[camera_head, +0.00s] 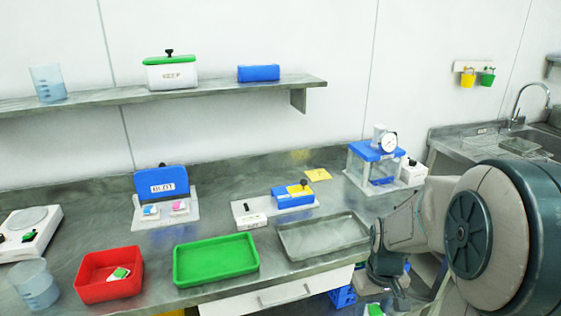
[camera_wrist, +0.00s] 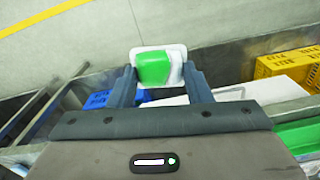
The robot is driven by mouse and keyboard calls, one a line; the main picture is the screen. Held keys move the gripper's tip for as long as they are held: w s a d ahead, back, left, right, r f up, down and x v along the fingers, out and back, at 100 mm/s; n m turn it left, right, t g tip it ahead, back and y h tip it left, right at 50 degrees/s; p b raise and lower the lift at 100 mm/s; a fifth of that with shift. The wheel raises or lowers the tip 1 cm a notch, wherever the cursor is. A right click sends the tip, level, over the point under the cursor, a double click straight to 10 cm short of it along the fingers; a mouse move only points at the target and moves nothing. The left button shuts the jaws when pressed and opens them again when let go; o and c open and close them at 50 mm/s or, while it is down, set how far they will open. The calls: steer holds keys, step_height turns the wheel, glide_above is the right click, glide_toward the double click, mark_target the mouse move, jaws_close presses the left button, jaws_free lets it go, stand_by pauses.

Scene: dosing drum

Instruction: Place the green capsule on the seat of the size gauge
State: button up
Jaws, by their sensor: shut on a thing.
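My gripper (camera_wrist: 159,76) is shut on a capsule (camera_wrist: 153,68), a white block with a green top, held between both fingertips. In the head view my gripper (camera_head: 386,301) is low at the right, in front of the bench edge, and the green of the held capsule (camera_head: 375,310) shows at the bottom edge. I cannot tell for certain which is the size gauge.
A red tray (camera_head: 85,293) holds another green and white piece (camera_head: 120,273). A green tray (camera_head: 181,265) and a grey metal tray (camera_head: 290,252) lie along the front. A blue-lidded box (camera_head: 163,181), scale (camera_head: 20,245) and beaker (camera_head: 36,288) stand left.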

steer(key=w+a+f+m, duration=0.1)
steer(key=w+a+f, duration=0.1)
steer(key=w+f, duration=0.3)
steer(key=w+a+f, duration=0.3)
steer(key=w+f, duration=0.2)
steer(key=f, duration=0.3)
steer(key=shift+a+m, duration=0.25)
steer(key=shift+m, duration=0.15)
